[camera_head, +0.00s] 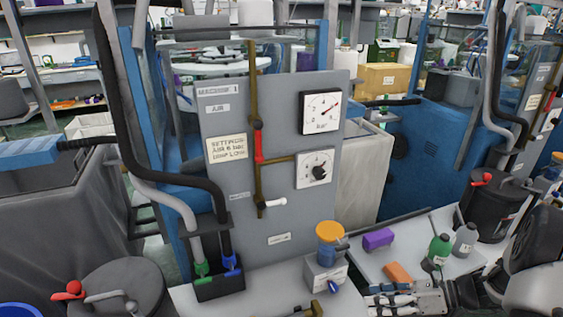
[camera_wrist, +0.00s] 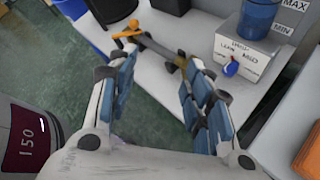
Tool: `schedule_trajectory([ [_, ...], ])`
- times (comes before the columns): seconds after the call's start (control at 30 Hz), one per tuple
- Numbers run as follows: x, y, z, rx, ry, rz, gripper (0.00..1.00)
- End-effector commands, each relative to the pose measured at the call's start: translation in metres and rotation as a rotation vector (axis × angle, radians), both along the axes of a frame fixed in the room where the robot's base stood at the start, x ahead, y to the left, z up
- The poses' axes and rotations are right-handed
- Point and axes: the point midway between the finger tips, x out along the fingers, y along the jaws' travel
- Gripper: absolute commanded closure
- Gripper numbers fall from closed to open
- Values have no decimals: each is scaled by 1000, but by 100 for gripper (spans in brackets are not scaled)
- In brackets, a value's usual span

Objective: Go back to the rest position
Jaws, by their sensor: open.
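My gripper (camera_wrist: 158,78) is open in the wrist view, its two blue-padded fingers spread apart with nothing held between them. In the head view my gripper (camera_head: 372,300) shows low at the right of centre, over the white bench, with its fingers towards the left. A brass-coloured tool with an orange handle (camera_wrist: 150,44) lies on the bench just beyond the fingertips. Its near end shows close to the right finger; I cannot tell whether they touch. The same brass piece (camera_head: 312,309) is cut off at the head view's bottom edge.
The grey machine panel (camera_head: 270,130) stands behind. Green floor (camera_wrist: 50,60) is open at left in the wrist view.

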Motion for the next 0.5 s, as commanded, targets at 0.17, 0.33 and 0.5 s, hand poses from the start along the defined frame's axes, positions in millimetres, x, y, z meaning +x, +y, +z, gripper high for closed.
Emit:
schedule_trajectory([
  [0.17, -23, 43, 65, -243, -198, 317, 54],
  [0.33, -58, 75, 112, -456, -395, 620, 54],
  [0.5, -98, 98, 149, -657, -600, 928, 54],
])
